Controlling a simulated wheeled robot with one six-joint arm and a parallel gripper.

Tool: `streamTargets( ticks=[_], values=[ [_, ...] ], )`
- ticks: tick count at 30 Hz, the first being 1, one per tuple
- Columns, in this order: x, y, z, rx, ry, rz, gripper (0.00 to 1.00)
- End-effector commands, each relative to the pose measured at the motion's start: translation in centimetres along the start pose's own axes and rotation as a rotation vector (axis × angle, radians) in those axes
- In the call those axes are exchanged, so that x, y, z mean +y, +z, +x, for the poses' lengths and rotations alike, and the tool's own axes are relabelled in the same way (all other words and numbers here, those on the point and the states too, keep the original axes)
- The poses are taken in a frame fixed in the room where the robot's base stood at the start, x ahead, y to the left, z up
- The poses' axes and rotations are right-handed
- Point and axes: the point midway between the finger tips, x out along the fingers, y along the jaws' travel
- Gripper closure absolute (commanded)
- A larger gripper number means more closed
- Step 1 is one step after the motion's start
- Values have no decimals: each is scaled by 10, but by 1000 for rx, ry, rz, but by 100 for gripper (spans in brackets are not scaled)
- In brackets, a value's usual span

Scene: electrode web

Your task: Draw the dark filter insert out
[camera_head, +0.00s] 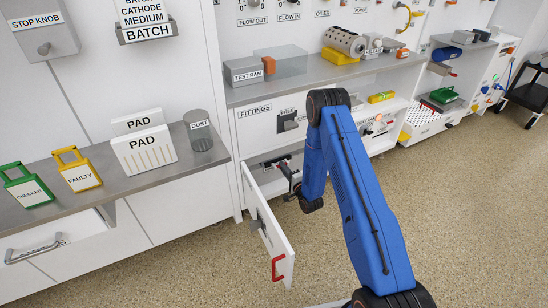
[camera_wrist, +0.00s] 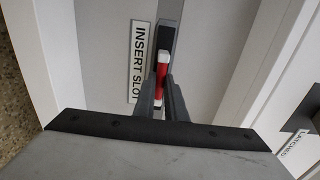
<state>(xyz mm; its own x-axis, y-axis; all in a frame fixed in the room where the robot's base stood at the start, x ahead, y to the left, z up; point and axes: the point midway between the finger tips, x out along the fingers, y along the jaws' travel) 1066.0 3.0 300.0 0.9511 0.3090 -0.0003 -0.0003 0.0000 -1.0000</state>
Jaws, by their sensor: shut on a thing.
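In the wrist view the dark filter insert (camera_wrist: 168,38) shows as a narrow dark grey strip in a pale panel, beside a label reading INSERT SLOT (camera_wrist: 137,62). A red grip with white ends (camera_wrist: 161,76) stands in front of it. My gripper (camera_wrist: 161,92) is shut on this red grip, one finger on each side. In the head view my gripper (camera_head: 288,170) reaches into the open compartment below the FITTINGS shelf. The insert cannot be made out there. How far it sits in the slot cannot be told.
An open white door (camera_head: 266,228) with a red handle (camera_head: 278,267) swings out left of my arm. A LATCHED label (camera_wrist: 298,135) shows at the right in the wrist view. A counter (camera_head: 110,185) holds CHECKED and FAULTY holders and PAD boxes. The floor in front is clear.

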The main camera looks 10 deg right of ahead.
Motion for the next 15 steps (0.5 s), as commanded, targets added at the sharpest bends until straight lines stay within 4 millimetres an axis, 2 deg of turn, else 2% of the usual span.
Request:
streamTargets(
  ticks=[15],
  values=[
    [0, 0, -19, 0, 1, 0, 100]
  ],
)
